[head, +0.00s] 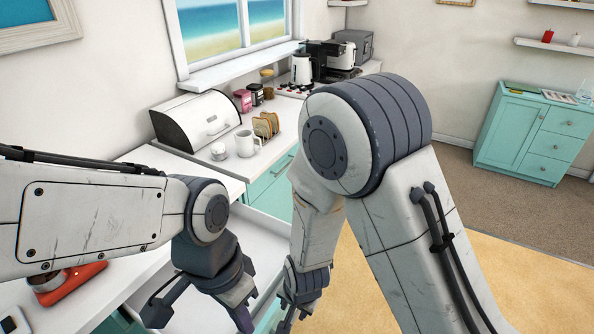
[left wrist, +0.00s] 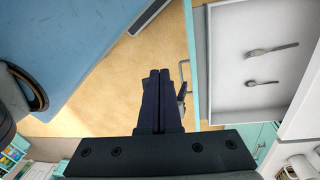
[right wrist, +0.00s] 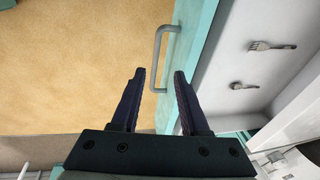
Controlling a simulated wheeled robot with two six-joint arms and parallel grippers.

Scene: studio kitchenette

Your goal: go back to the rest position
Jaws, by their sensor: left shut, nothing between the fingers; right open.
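My left gripper (head: 243,319) is low in the head view, over the near side of an open white drawer. In the left wrist view its dark fingers (left wrist: 160,74) are shut together with nothing between them. My right gripper (head: 284,322) is partly cut off at the bottom of the head view. In the right wrist view its fingers (right wrist: 159,76) are apart and empty. The drawer's grey handle (right wrist: 159,62) shows just beyond the right fingertips; whether they touch cannot be told.
The open drawer (head: 262,222) holds a fork (right wrist: 272,45) and a spoon (right wrist: 243,86). A mug (head: 246,144), toast rack (head: 266,125) and bread bin (head: 196,122) stand on the counter behind. A red-orange object (head: 72,283) lies on the left counter. Floor at right is clear.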

